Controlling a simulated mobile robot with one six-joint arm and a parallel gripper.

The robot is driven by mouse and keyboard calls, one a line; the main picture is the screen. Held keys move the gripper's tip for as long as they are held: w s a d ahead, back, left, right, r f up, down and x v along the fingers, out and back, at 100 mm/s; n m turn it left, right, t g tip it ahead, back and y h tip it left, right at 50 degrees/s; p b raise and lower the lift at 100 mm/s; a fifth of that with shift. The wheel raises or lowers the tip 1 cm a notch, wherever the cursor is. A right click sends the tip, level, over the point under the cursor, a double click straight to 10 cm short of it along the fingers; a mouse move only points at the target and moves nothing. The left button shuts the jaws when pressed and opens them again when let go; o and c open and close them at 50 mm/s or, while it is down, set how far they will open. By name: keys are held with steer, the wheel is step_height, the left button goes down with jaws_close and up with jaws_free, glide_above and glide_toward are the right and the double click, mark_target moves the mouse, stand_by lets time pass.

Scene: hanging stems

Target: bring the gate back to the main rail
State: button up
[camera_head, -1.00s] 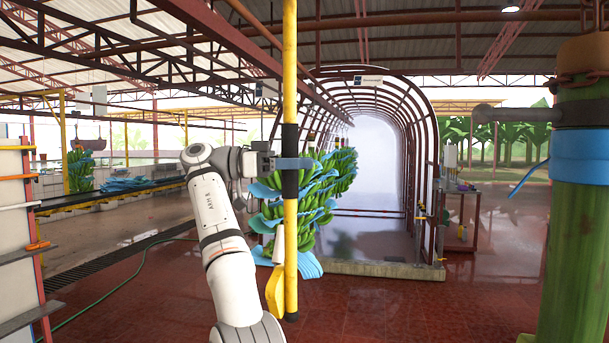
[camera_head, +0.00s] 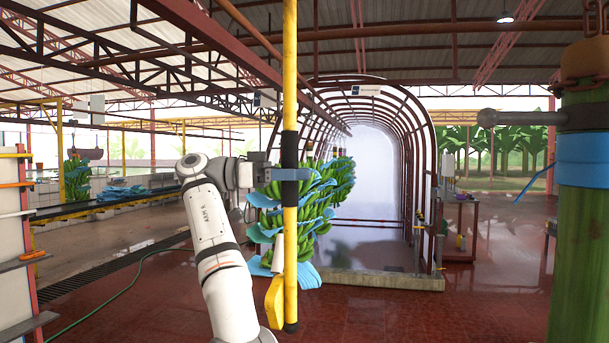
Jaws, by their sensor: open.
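A long yellow pole (camera_head: 290,60) with black bands hangs upright in the middle of the head view, ending in a black tip near the floor. It may be the gate's handle; I cannot make out the gate itself. The dark red overhead rail (camera_head: 240,50) runs from upper left back toward the arched tunnel; I cannot tell if it is the main rail. My gripper (camera_head: 290,174) is at the pole's upper black band, with a blue-grey finger across it. The jaws are open; whether they touch the pole is unclear.
Banana bunches (camera_head: 325,195) with blue sheets hang just behind the pole. A thick green stem (camera_head: 578,250) with a blue band stands close at right. The arched tunnel (camera_head: 425,130) is behind. The red tiled floor (camera_head: 400,315) ahead is open.

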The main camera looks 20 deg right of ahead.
mark_target(295, 124)
steer(key=shift+r, duration=0.1)
step_height(295, 124, up, 10)
steer(key=p, duration=1)
